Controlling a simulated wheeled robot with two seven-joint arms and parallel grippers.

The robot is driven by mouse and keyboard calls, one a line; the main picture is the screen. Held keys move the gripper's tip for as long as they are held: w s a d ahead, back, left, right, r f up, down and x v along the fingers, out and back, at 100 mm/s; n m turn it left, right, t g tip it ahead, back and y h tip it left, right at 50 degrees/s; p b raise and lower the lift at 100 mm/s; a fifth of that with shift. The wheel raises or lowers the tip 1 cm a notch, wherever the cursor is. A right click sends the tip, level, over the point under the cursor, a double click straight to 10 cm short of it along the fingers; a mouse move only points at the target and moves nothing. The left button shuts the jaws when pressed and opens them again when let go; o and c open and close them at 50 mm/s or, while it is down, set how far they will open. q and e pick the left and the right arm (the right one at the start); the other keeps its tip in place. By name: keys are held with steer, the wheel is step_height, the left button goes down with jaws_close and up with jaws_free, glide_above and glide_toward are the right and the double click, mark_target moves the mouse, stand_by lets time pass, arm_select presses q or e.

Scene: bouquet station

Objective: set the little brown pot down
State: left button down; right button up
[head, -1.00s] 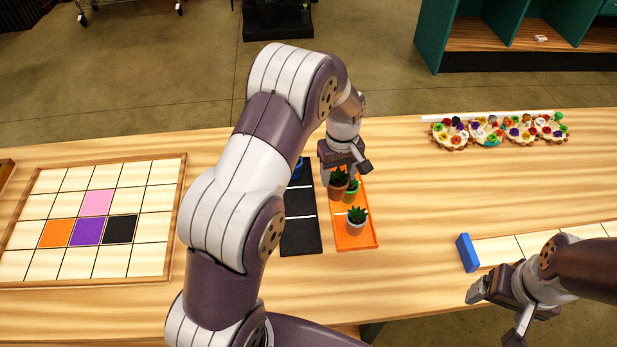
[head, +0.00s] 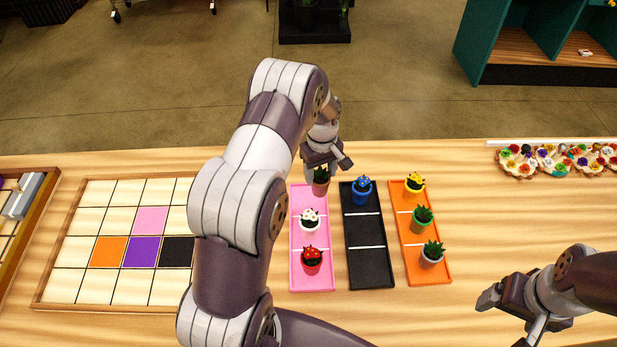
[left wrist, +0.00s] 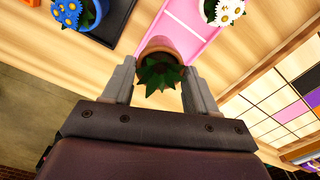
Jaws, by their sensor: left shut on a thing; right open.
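The little brown pot (head: 320,188) with a dark green spiky plant is between the fingers of my left gripper (head: 324,168), which is shut on it. It is at the far compartment of the pink tray (head: 295,240); I cannot tell if its base touches the tray. In the left wrist view the brown pot (left wrist: 160,46) sits between both fingers (left wrist: 158,85), over the pink tray's end (left wrist: 190,35). My right gripper (head: 507,316) is open and empty at the lower right, above the table.
The pink tray also holds a white-flowered pot (head: 309,221) and a red-flowered pot (head: 312,260). The black tray (head: 370,265) beside it has a blue pot (head: 362,190). The orange tray (head: 440,275) holds three pots. A gridded board (head: 75,200) lies left.

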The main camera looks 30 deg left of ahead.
arm_select(q)
steer(key=a+f, duration=0.1)
steer(key=a+f+p, duration=0.1)
steer(key=f, duration=0.1)
steer(key=a+f+p, duration=0.1)
steer(key=f, duration=0.1)
steer(key=shift+s+a+f, duration=0.1)
steer(key=shift+s+f, duration=0.05)
steer(key=shift+s, duration=0.2)
steer(key=shift+f, duration=0.2)
steer(key=shift+w+f, duration=0.1)
steer(key=shift+w, duration=0.05)
steer(key=shift+c, duration=1.6)
jaws_free()
steer(key=shift+a, duration=0.15)
arm_select(e)
steer(key=r, duration=0.1)
steer(key=a+r, duration=0.1)
steer(key=shift+s+r, duration=0.1)
steer(key=shift+r, duration=0.25)
